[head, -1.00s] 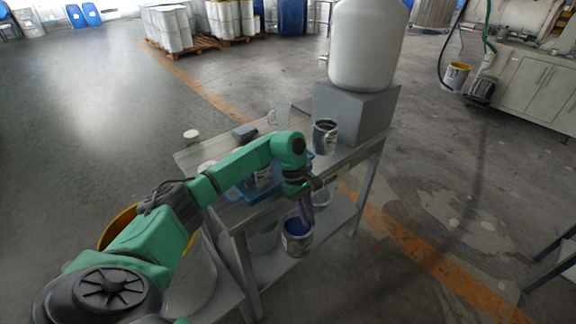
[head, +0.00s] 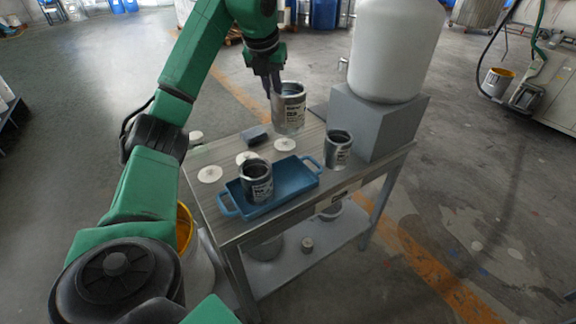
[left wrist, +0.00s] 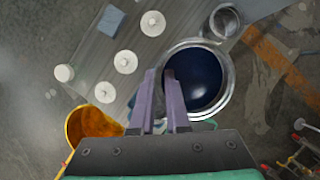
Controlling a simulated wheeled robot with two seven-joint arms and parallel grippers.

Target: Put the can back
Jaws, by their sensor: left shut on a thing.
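My left gripper (head: 272,88) is shut on the wall of a grey metal can (head: 291,112) with a pale label. The held can is in the air above the back of the bench (head: 228,222). In the left wrist view the can (left wrist: 207,85) shows dark blue inside, and one finger of my gripper (left wrist: 163,80) reaches inside its rim. A similar can (head: 258,190) stands in a blue tray (head: 295,178), and another can (head: 338,155) stands right of the tray. My right gripper is not in view.
White discs (head: 209,174) (head: 284,144) lie on the bench, with a dark block (head: 255,134) behind them. A grey box (head: 375,125) bearing a white tank (head: 393,50) stands at the bench's right end. A yellow-rimmed drum (head: 184,228) stands at left.

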